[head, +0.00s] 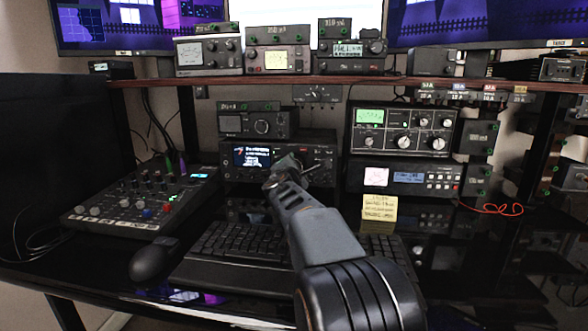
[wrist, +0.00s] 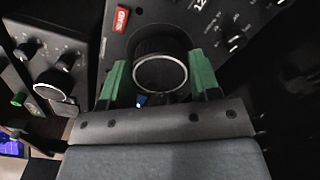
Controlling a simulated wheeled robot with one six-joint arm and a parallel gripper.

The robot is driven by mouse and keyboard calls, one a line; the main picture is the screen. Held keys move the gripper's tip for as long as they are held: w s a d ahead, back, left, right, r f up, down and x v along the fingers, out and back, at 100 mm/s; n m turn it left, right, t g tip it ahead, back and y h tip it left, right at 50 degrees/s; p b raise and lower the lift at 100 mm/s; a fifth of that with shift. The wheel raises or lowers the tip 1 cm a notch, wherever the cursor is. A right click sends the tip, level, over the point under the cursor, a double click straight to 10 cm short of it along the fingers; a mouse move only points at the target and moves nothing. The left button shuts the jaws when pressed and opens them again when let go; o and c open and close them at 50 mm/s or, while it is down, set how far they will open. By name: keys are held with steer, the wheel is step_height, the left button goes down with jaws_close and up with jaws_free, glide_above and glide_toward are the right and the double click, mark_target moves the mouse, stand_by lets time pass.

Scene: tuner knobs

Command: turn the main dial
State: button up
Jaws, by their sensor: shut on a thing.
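The main dial (wrist: 160,72) is a large round black knob with a bright silver rim, on the dark front panel of a radio. In the wrist view my gripper (wrist: 160,82) has one green finger on each side of the dial, closed on it. In the head view my gripper (head: 286,166) reaches the front of the middle radio (head: 316,152), right of its blue-lit screen (head: 252,156). The dial is largely hidden there behind my gripper.
In the wrist view a red button (wrist: 122,18) sits up and left of the dial, and smaller knobs (wrist: 236,42) are to the right. A neighbouring panel with knobs (wrist: 54,84) is at left. A keyboard (head: 235,240) and mouse (head: 153,260) lie below my arm.

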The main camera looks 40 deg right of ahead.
steer(key=o, duration=0.9)
steer(key=shift+p+v, duration=1.05)
steer(key=shift+v, duration=5.9)
steer(key=shift+d, duration=0.1)
